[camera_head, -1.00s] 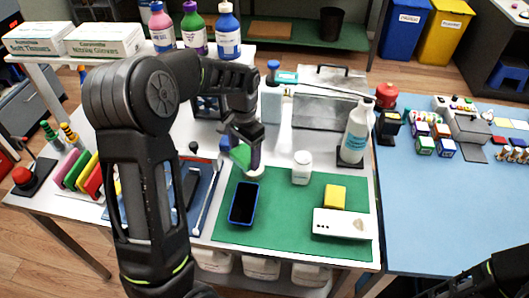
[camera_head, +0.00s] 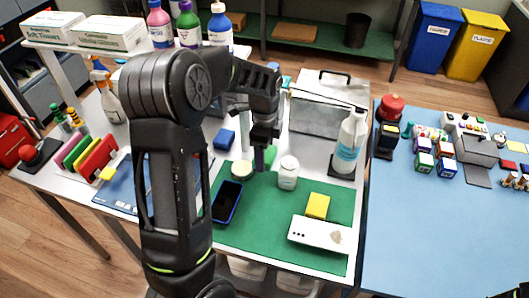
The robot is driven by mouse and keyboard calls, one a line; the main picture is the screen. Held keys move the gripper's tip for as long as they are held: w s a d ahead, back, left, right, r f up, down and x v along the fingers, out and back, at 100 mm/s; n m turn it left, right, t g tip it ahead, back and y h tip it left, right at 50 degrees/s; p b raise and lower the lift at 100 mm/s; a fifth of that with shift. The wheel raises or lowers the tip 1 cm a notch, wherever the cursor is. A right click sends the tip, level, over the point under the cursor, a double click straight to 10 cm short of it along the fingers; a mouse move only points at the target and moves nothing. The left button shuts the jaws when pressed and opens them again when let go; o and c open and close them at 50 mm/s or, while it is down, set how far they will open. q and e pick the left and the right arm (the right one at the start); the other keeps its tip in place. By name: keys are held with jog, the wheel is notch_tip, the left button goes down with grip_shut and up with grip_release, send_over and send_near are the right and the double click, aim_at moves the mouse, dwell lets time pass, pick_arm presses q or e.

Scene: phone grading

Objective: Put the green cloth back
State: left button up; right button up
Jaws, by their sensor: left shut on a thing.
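My left gripper (camera_head: 264,150) is over the far part of the green mat (camera_head: 285,240), between a round pale lid-like disc and a white bottle. It points down and is shut on the green cloth (camera_head: 271,154). Only a small bit of the cloth shows beside the fingers; the rest is hidden. I cannot tell whether the cloth touches the mat. My right gripper is out of view.
On the mat are the white bottle (camera_head: 288,172), a dark phone (camera_head: 227,202), a yellow block (camera_head: 317,206) and a white box (camera_head: 323,234). The pale disc (camera_head: 242,169) and a blue block (camera_head: 224,140) are left of the gripper. A spray bottle (camera_head: 350,142) stands right.

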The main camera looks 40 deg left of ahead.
aim_at(264, 178)
pick_arm(q)
jog(key=shift+f+b, duration=3.05)
jog(key=shift+f, duration=1.3)
jog(key=o, duration=1.4)
jog(key=shift+r, duration=0.1)
jog(key=shift+r+b, duration=0.35)
jog(key=shift+r, duration=3.5)
